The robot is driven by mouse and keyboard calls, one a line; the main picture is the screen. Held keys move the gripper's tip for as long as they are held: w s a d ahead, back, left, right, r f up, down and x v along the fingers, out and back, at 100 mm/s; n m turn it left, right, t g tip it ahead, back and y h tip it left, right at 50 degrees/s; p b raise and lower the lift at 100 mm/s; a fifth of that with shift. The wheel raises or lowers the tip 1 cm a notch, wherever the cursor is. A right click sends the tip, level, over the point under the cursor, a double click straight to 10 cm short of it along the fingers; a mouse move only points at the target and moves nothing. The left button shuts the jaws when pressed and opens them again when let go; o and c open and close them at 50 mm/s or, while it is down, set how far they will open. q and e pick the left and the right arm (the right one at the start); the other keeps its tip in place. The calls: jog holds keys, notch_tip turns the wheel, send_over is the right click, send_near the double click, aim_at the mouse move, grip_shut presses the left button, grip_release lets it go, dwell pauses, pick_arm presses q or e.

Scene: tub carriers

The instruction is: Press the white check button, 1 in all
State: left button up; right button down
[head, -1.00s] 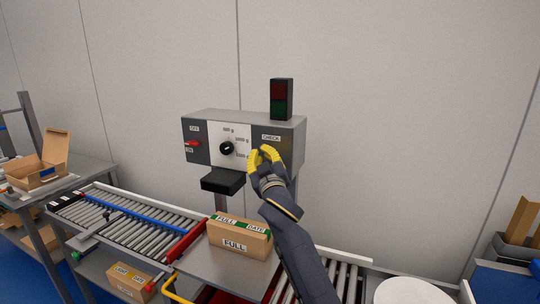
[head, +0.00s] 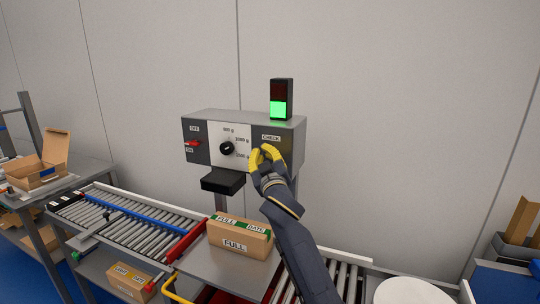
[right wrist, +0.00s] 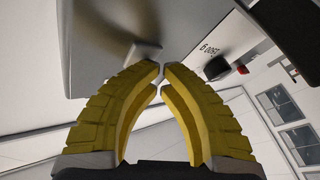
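The control box (head: 200,152) stands behind the conveyor, with a CHECK label (head: 271,138) on its right part. My right gripper (head: 262,153) is at the box's front just below that label. Its yellow fingers are shut with nothing between them. The white check button is hidden behind the fingers in the head view. In the right wrist view a pale block, probably the button (right wrist: 146,50), sits right at the fingertips (right wrist: 162,68); I cannot tell whether they touch. The lamp (head: 281,106) on top of the box glows green in its lower half. My left gripper is out of view.
A closed carton (head: 234,245) labelled FULL rests on the grey plate below the box. The box also has a black dial (head: 226,148), a red switch (head: 192,143) and a black ledge (head: 223,181). A roller conveyor (head: 125,222) runs left; an open carton (head: 40,172) stands beyond it.

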jog(key=shift+s, duration=0.1)
jog(key=shift+s+a, duration=0.35)
jog(key=shift+s, duration=0.4)
jog(key=shift+s+a, duration=0.35)
jog(key=shift+s, duration=0.4)
jog(key=shift+s+a, duration=0.3)
jog(key=shift+s, duration=0.45)
jog(key=shift+s+a, duration=0.35)
jog(key=shift+s, duration=0.4)
jog(key=shift+f, duration=0.1)
